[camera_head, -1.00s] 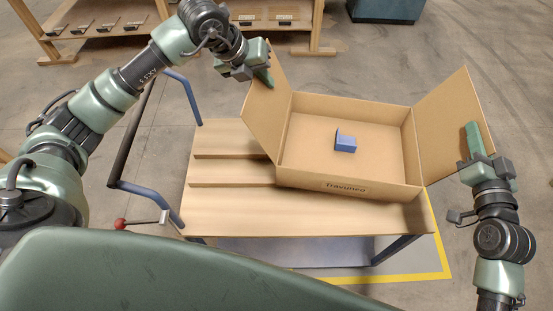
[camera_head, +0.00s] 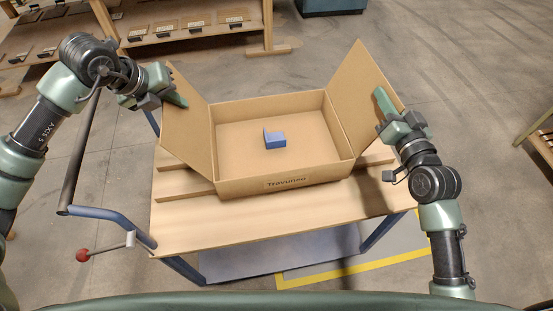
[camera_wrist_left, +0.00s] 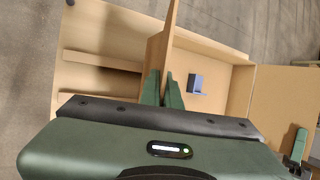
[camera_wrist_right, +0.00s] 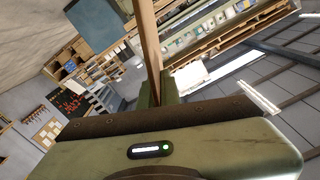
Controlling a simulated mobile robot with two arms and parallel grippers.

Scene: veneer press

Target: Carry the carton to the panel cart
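The open cardboard carton (camera_head: 240,187) is over the wooden top of the panel cart (camera_head: 215,232), its front printed with a name. I cannot tell whether it rests on the slats or hovers just above. A small blue block (camera_head: 275,140) lies inside it; the block also shows in the left wrist view (camera_wrist_left: 196,84). My left gripper (camera_head: 177,97) is shut on the carton's left flap (camera_head: 190,130), with a finger on each side of the flap in the left wrist view. My right gripper (camera_head: 384,108) is shut on the right flap (camera_head: 350,98), seen edge-on in the right wrist view (camera_wrist_right: 150,45).
The cart's blue handle frame (camera_head: 108,214) with a red knob (camera_head: 82,255) is at the left. A shelf table with several small items (camera_head: 190,40) stands at the back. A wooden bench edge (camera_head: 540,135) shows at far right. Yellow tape marks the floor (camera_head: 340,268) below the cart.

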